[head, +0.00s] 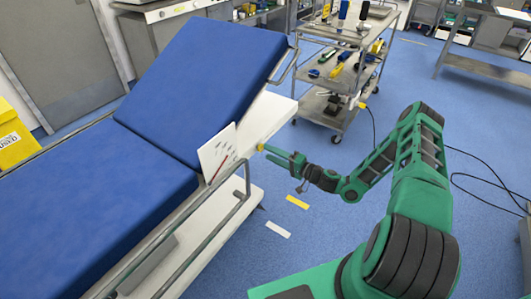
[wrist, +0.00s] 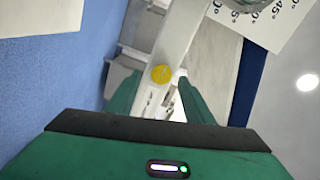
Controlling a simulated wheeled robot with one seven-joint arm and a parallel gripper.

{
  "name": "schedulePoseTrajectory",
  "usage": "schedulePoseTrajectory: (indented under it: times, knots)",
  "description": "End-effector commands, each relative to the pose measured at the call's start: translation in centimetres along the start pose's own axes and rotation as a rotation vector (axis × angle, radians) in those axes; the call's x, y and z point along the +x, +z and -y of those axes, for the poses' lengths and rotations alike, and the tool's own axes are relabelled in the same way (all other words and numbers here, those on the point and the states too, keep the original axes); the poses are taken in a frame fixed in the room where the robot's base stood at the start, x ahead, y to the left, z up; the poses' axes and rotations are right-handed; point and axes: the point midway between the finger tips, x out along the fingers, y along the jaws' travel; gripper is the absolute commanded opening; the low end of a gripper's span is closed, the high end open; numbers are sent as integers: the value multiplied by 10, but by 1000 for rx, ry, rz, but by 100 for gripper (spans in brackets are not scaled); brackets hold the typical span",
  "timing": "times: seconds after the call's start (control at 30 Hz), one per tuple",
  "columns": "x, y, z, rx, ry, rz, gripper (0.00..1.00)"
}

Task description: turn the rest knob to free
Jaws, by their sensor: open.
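The rest knob (wrist: 161,74) is a small round yellow knob on a pale metal rail in the wrist view. A faint mark shows on its face, but its setting cannot be read. In the head view the knob (head: 260,147) is a yellow spot at the side of the bed, by the raised blue backrest (head: 205,80). My gripper (head: 277,155) is close to it, pointing left at it. In the wrist view the fingers of my gripper (wrist: 157,82) are apart, with the knob showing between them; contact cannot be told.
A white angle plate (head: 217,153) with a red pointer stands at the bed's side; its degree marks (wrist: 275,15) show in the wrist view. A side rail (head: 215,232) runs along the bed. A steel cart (head: 345,55) stands behind. Blue floor is open right of the bed.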

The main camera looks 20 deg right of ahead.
Motion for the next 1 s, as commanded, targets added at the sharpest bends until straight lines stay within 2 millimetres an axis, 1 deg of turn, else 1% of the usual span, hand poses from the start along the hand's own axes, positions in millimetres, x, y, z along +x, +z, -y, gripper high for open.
schedulePoseTrajectory:
  times: [0.03,0.2,0.3,0.4,0.6,1.0]
  knots:
    - [-11,-1,0,3,2,-3,48]
    - [-42,-1,-1,2,3,-2,48]
    - [-56,-1,-1,2,3,-2,48]
    - [-66,-1,-1,2,3,-1,48]
    - [-73,0,-2,1,2,0,48]
    - [-73,0,-2,1,2,0,48]
